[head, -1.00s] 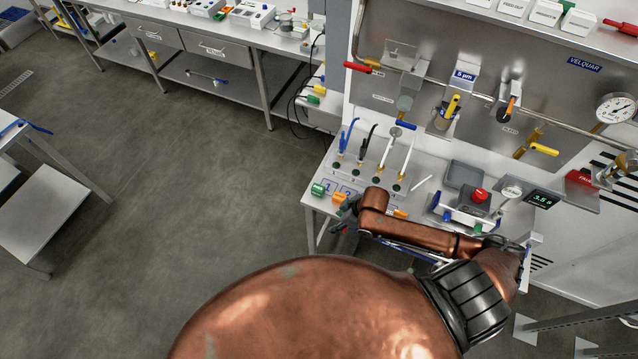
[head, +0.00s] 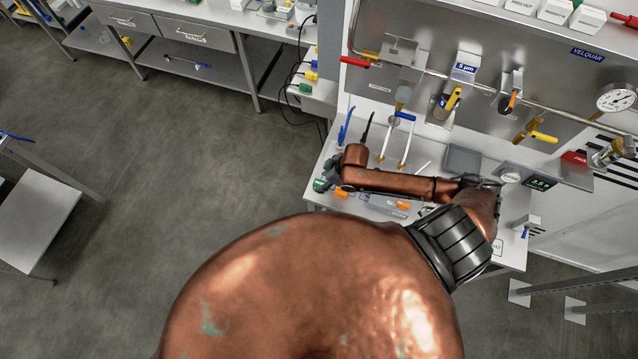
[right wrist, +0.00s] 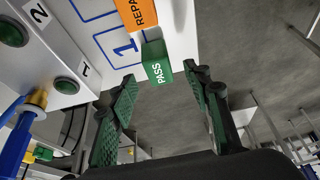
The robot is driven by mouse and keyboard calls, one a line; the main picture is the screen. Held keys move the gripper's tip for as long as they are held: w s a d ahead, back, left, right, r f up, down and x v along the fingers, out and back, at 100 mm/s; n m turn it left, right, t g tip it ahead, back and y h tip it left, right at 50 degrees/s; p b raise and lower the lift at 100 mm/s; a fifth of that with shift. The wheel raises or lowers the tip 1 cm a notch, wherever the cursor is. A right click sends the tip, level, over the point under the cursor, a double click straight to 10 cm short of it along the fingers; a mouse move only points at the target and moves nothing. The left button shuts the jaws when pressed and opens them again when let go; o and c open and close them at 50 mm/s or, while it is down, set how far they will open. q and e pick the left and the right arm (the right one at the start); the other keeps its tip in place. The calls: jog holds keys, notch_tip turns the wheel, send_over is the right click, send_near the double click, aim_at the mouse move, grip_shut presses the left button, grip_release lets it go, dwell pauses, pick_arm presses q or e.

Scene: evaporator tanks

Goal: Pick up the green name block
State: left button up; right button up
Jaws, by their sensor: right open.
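The green name block (right wrist: 157,62) reads PASS in the right wrist view. It lies on the white bench by the blue square marked 1. In the head view the green block (head: 319,185) shows at the bench's left end. My right gripper (right wrist: 163,82) is open, its two green-padded fingers spread, with the block just beyond the fingertips and between their lines, nearer the left finger. No contact shows. In the head view the right gripper (head: 331,172) is small and dark beside the block, partly hidden by my copper arm. My left gripper is in neither view.
An orange block (right wrist: 135,14) lies right beside the green one. Another orange block (head: 403,205) lies further right. Blue and black-handled levers (head: 345,128) stand behind my arm. A side shelf carries another green piece (head: 305,88). Open floor (head: 220,140) lies left of the bench.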

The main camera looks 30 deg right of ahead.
aim_at(320, 183)
jog(key=x, duration=0.4)
jog(key=shift+p, duration=0.4)
jog(key=shift+f, duration=0.1)
grip_shut()
jog(key=shift+w, duration=0.1)
